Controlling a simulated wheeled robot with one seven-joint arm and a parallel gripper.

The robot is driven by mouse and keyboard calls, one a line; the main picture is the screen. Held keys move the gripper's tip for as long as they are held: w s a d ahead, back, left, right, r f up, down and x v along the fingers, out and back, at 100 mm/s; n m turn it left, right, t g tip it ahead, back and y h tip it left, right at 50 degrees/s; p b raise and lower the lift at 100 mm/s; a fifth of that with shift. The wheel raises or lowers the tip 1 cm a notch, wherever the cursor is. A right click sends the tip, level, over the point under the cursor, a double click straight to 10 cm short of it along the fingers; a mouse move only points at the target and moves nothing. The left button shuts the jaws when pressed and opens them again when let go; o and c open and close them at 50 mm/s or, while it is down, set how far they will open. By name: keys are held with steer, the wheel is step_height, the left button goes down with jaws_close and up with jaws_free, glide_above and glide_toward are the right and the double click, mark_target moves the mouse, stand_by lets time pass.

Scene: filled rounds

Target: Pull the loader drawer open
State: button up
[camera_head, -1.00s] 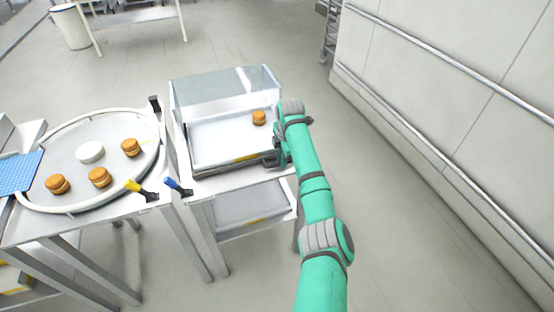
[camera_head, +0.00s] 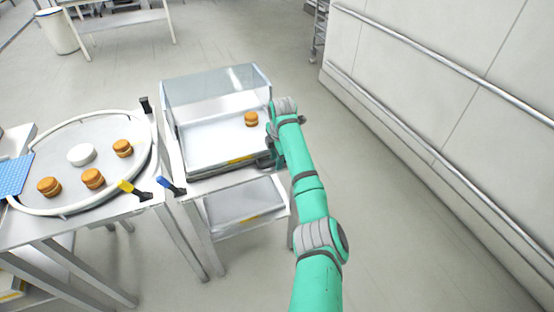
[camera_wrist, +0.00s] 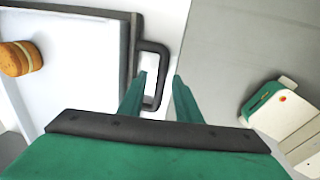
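The loader (camera_head: 215,95) is a box with a clear cover on a metal stand. Its drawer (camera_head: 205,150) has a white floor, a grey rim and a yellow label at the front; one filled round (camera_head: 251,119) lies in it. My gripper (camera_head: 268,160) is at the drawer's front right corner, mostly hidden by my arm. In the wrist view, the dark drawer handle (camera_wrist: 154,47) sticks out from the drawer edge. My gripper (camera_wrist: 160,77) is open there, its two fingers on either side of the handle's outer bar with visible gaps. The round also shows in the wrist view (camera_wrist: 18,58).
A round table (camera_head: 75,195) at left holds several filled rounds, a white disc (camera_head: 81,154) and a blue mat (camera_head: 14,174). Yellow and blue-handled clamps sit between table and loader. A wall with rails (camera_head: 440,85) is at right. Floor between is clear.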

steer(key=shift+r, duration=0.1)
step_height(320, 180, up, 10)
steer(key=s, duration=0.2)
steer(key=shift+d+r, duration=0.25)
steer(key=shift+d, duration=0.05)
